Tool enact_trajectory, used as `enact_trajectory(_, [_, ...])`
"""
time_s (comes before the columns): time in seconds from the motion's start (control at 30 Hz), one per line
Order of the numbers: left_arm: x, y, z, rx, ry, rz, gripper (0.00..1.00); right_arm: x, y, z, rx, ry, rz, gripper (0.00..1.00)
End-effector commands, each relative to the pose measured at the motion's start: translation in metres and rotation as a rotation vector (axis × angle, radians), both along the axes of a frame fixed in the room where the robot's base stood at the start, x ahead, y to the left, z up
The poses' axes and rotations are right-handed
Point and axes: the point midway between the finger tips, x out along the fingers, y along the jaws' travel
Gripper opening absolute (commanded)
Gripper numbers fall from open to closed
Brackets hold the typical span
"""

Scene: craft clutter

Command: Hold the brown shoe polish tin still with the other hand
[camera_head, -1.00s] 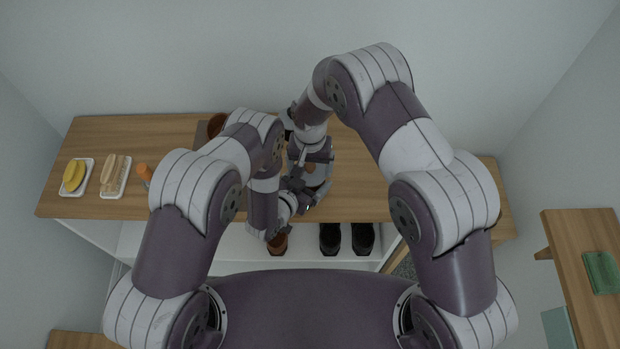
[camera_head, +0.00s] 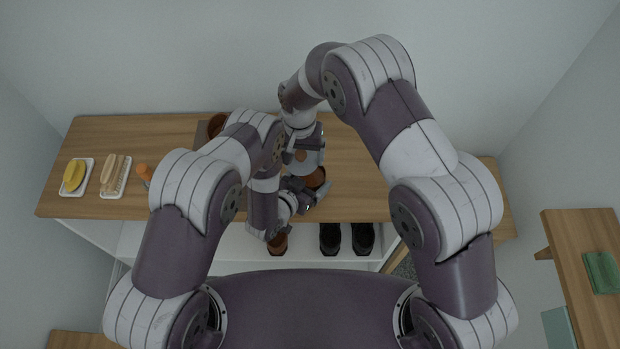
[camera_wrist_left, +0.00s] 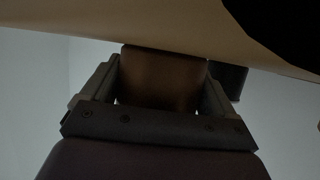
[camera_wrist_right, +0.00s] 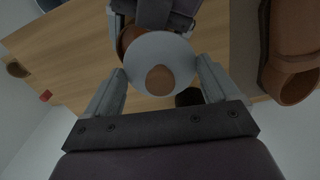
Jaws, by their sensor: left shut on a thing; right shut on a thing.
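The brown shoe polish tin (camera_head: 315,177) is held in my left gripper (camera_head: 314,191) over the front of the wooden top. In the left wrist view the tin (camera_wrist_left: 162,78) fills the space between both fingers. My right gripper (camera_head: 302,156) is shut on a pale round disc, which looks like the tin's lid (camera_wrist_right: 150,48), with a brown round patch in its middle. The right fingers grip the disc at its sides. Part of the tin (camera_wrist_right: 126,37) shows behind the disc in the right wrist view, with the left gripper beside it. Whether disc and tin touch is unclear.
A brown round container (camera_head: 216,124) stands behind my left arm. Shoes (camera_head: 330,238) stand on the shelf below. The wooden top is clear at the right.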

Motion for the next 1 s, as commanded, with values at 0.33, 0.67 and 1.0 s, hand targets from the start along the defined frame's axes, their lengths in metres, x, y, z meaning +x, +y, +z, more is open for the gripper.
enact_trajectory(0.33, [-0.002, 0.000, -0.003, 0.003, 0.007, -0.001, 0.44, 0.011, 0.035, 0.018, 0.004, -0.001, -0.002, 0.41])
enact_trajectory(0.67, [-0.003, -0.001, -0.003, 0.003, 0.006, -0.004, 0.44, 0.019, 0.058, 0.033, 0.008, -0.004, -0.003, 0.41])
enact_trajectory(1.0, [-0.001, 0.000, -0.002, 0.001, 0.004, -0.001, 1.00, 0.017, 0.053, 0.027, -0.003, 0.004, 0.003, 0.41])
